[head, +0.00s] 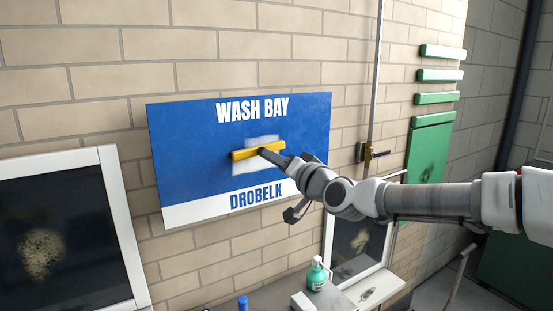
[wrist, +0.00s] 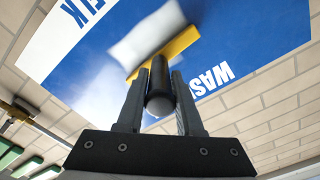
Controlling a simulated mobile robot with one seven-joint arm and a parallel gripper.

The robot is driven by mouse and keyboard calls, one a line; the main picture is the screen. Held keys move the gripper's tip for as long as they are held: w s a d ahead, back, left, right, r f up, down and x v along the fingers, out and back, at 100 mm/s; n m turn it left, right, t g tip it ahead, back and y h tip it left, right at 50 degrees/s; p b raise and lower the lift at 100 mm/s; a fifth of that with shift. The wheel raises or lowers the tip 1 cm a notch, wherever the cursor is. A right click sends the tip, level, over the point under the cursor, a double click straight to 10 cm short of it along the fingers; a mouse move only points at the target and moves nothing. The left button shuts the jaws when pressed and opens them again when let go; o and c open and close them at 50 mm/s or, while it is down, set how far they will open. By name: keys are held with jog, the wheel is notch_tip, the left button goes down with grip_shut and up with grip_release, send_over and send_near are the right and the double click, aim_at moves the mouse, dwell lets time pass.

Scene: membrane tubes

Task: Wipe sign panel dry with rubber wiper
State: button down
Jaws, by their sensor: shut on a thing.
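The sign panel (head: 190,150) is blue with a white strip along its bottom and hangs on the brick wall; it reads "WASH BAY" and "DROBELK". The rubber wiper has a yellow head (head: 258,151) and a dark handle. My gripper (wrist: 160,85) is shut on the wiper's dark handle (wrist: 159,88). The yellow head lies at the middle of the panel, seemingly against it, though exact contact is hard to tell. A whitish patch (head: 252,181) shows above and below the head. In the wrist view a white patch (wrist: 147,33) shows beside the yellow head (wrist: 165,52).
A green pump bottle (head: 316,274) stands on the ledge below right of the sign.

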jog(key=shift+f, duration=0.45)
jog(key=shift+f+b, duration=1.2)
jog(key=shift+f, duration=0.25)
jog(key=shift+f, duration=0.1)
notch_tip(320, 180, down, 3)
jog(key=shift+r+b, duration=0.15)
jog(key=shift+b, duration=1)
